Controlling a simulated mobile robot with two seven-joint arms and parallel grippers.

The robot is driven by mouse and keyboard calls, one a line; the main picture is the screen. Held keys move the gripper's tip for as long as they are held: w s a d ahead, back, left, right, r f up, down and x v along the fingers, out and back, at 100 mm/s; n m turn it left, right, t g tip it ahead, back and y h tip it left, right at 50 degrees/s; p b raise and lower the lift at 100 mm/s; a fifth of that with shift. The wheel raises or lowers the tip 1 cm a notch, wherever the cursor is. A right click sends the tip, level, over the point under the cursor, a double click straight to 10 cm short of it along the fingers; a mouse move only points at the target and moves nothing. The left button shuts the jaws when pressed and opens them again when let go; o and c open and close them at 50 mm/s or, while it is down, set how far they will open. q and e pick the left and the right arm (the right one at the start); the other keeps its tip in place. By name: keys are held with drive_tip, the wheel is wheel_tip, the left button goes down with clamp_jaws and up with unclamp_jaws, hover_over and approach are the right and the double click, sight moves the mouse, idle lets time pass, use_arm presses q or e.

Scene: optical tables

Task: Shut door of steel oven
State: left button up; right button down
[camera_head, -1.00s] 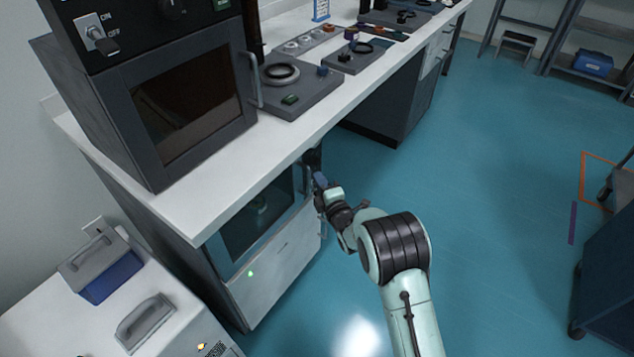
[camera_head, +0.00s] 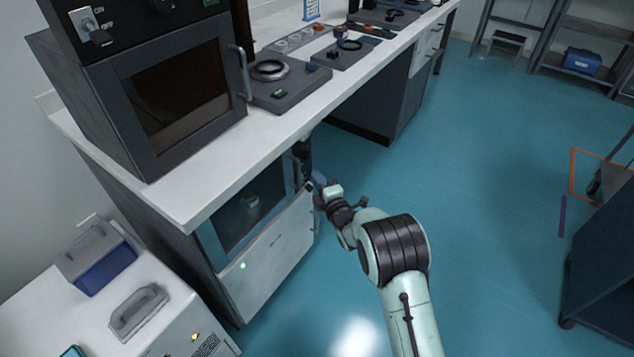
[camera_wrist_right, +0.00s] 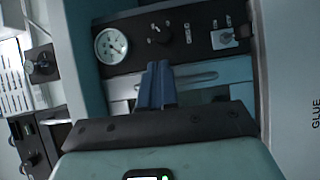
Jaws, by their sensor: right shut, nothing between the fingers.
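A steel-fronted unit under the bench has a dark glass window (camera_head: 240,212) and a pale metal front panel (camera_head: 272,262) with a green light. I take it for the steel oven; whether its door stands ajar is hard to tell. A small pale object shows behind the glass. My right gripper (camera_head: 318,182) is at the unit's upper right edge, and contact cannot be told. In the wrist view its blue fingers (camera_wrist_right: 157,86) are shut and empty, in front of a pale horizontal bar (camera_wrist_right: 200,80) and a dark control panel (camera_wrist_right: 175,35) with a gauge. My left gripper is out of view.
A dark oven (camera_head: 185,100) with a closed windowed door stands on the white benchtop (camera_head: 190,200). A white unit (camera_head: 150,310) stands at the lower left. A dark blue cart (camera_head: 605,265) is at the right. The teal floor (camera_head: 480,200) between is clear.

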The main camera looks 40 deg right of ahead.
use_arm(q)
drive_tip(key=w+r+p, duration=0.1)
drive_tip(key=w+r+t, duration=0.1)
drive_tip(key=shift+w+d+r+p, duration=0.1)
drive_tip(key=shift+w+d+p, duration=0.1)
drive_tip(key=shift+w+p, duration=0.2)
use_arm(e)
drive_tip(key=s+d, duration=0.6)
drive_tip(key=d, duration=0.2)
drive_tip(key=shift+s, duration=0.1)
